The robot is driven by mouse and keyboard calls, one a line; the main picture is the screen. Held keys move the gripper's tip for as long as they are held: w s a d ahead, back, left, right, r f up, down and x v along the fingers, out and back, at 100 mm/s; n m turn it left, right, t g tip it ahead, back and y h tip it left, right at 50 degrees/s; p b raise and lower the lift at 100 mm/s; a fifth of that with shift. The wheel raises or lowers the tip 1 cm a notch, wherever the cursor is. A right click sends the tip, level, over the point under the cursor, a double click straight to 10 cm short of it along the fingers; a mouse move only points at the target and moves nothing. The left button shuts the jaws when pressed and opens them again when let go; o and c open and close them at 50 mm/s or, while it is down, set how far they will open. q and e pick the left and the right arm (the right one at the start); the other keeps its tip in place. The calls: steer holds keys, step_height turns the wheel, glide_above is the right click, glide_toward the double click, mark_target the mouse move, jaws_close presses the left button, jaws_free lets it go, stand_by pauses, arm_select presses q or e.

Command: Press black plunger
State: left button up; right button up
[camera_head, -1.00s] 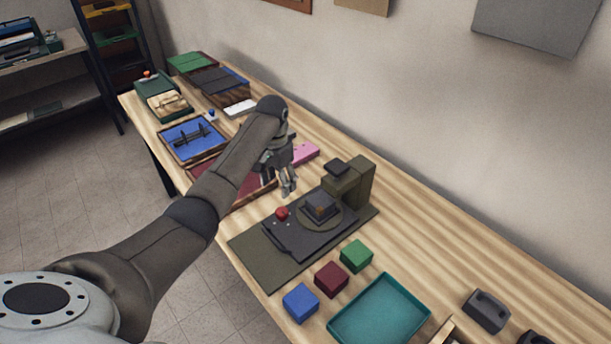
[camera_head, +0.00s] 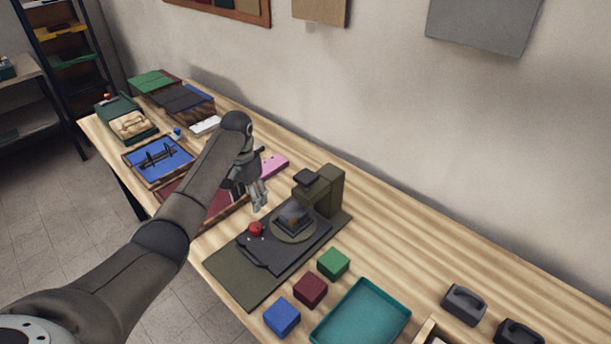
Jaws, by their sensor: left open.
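An olive press-like device with a black cap (camera_head: 307,178) on the head of its upright column (camera_head: 328,192) stands on a dark olive base board (camera_head: 228,275). The black cap looks like the plunger. Below it, a black block (camera_head: 294,215) sits on a round olive disc (camera_head: 299,237). A red knob (camera_head: 255,229) is on the black plate to the left. My left gripper (camera_head: 260,206) is open and empty, pointing down above the far left side of the device, left of the cap and apart from it. My right gripper is not in view.
Green (camera_head: 333,263), dark red (camera_head: 310,290) and blue (camera_head: 281,317) cubes and a teal tray (camera_head: 362,315) lie in front of the device. A pink item (camera_head: 273,166) and a blue tray (camera_head: 157,160) lie behind my arm. The wooden table is bare along the wall.

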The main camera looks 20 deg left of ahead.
arm_select(q)
steer(key=shift+w+d+f, duration=0.1)
steer(key=shift+w+f, duration=0.05)
steer(key=c, duration=0.4)
steer(key=t+b, duration=0.1)
steer(key=w+d+t+b, duration=0.1)
steer(key=w+t+h+b, duration=0.1)
steer(key=shift+w+d+f, duration=0.15)
steer(key=shift+f, duration=0.15)
steer(key=c, duration=0.8)
steer(key=r+t+b, duration=0.1)
steer(key=w+d+r+t+h+b, duration=0.1)
steer(key=t, duration=0.1)
steer(key=d+r+t, duration=0.1)
steer(key=shift+w+m+b, duration=0.25)
steer(key=shift+m+b, duration=0.15)
jaws_close()
steer(key=s+d+r+t+h+b, duration=0.2)
steer(key=r+t, duration=0.1)
steer(key=r, duration=0.3)
steer(key=s+d+r+m+t+h+b, duration=0.1)
steer(key=s+d+r+t+h+b, duration=0.1)
steer(key=r, duration=0.4)
steer(key=shift+s+d+m+t, duration=0.3)
steer(key=shift+s+d+t, duration=0.4)
steer(key=shift+t, duration=0.3)
steer(key=shift+w+f, duration=0.1)
